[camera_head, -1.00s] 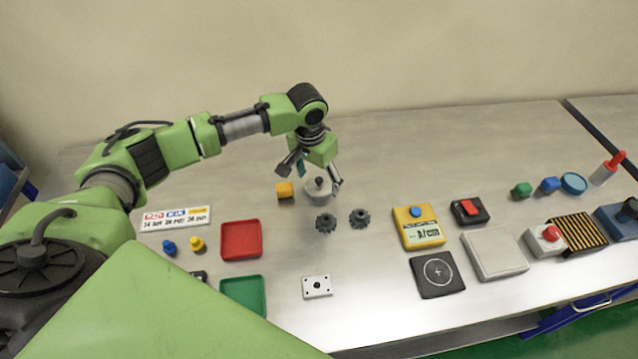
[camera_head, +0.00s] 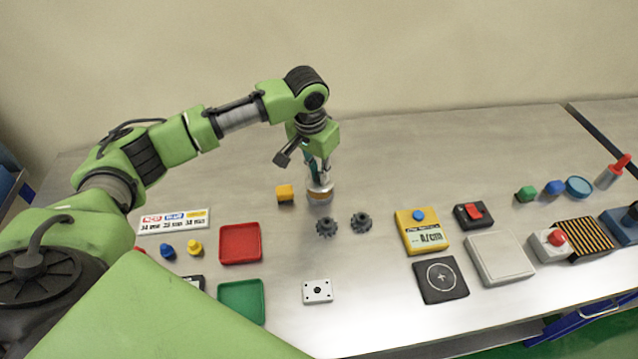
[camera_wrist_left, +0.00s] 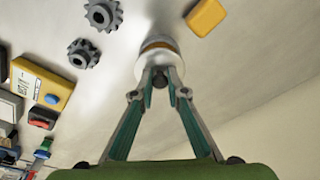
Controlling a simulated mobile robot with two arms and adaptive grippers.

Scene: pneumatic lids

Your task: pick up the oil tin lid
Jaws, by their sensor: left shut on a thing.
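My left gripper (camera_head: 320,178) points down at the oil tin lid (camera_head: 320,188), a round light-grey lid. Its fingers are closed together on the lid's dark knob, which also shows between the fingertips in the left wrist view (camera_wrist_left: 160,80). Below the lid an orange-tan band of the oil tin (camera_head: 320,199) shows; in the left wrist view the tin (camera_wrist_left: 157,43) peeks out past the lid's edge. I cannot tell how wide any gap between lid and tin is. My right gripper is not in view.
A yellow-orange block (camera_head: 285,193) stands close left of the tin. Two dark gears (camera_head: 326,227) (camera_head: 361,222) lie just in front. Red (camera_head: 240,243) and green trays (camera_head: 241,300) lie front left. A yellow meter (camera_head: 420,232) stands to the right. The bench behind is clear.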

